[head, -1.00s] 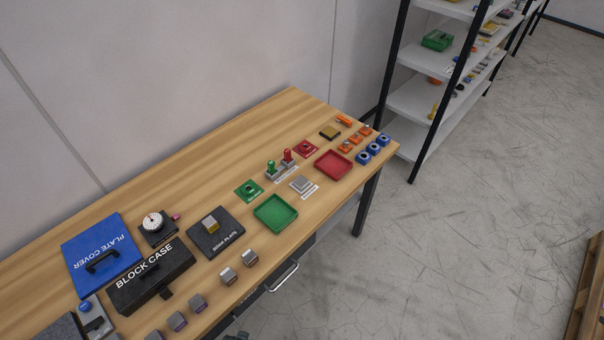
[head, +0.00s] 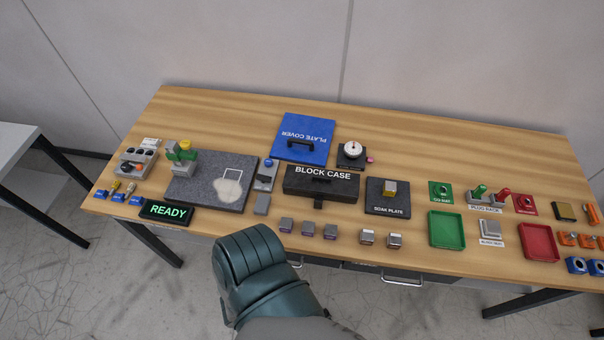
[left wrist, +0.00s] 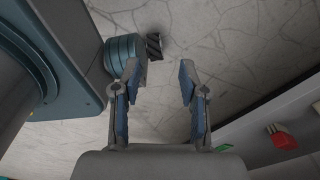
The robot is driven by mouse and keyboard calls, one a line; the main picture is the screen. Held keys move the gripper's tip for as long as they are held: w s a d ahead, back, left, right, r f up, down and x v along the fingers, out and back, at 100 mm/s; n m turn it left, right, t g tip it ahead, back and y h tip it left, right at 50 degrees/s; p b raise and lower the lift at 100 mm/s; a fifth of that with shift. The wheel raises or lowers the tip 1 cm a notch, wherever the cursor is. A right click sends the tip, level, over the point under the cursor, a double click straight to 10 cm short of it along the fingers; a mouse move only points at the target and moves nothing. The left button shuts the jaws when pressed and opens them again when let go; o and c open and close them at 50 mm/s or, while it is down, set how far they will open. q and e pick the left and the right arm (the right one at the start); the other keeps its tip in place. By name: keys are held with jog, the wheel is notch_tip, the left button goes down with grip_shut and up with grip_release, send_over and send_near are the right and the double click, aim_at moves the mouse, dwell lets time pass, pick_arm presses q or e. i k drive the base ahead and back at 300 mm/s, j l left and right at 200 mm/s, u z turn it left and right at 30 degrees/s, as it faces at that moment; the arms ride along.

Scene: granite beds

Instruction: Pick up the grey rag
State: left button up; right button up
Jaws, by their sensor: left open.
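I see no cloth that is plainly a rag. A small plain grey piece (head: 262,204) lies on the wooden bench just right of the speckled granite plate (head: 205,193); it may be the grey rag, but it is too small to be sure. My left gripper (left wrist: 160,75) shows in the left wrist view, open and empty, its blue-padded fingers apart over the grey floor. It does not show in the head view, where only a teal arm link of mine rises at the bottom. My right gripper is in neither view.
The wooden bench (head: 220,105) holds a blue plate cover (head: 305,130), a black block case (head: 321,190), a READY display (head: 166,211) and several small blocks along the front. Green (head: 447,230) and red trays (head: 538,242) lie to the right. The bench's back strip is mostly clear.

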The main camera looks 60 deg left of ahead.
aim_at(262, 206)
jog(key=u, duration=2.5)
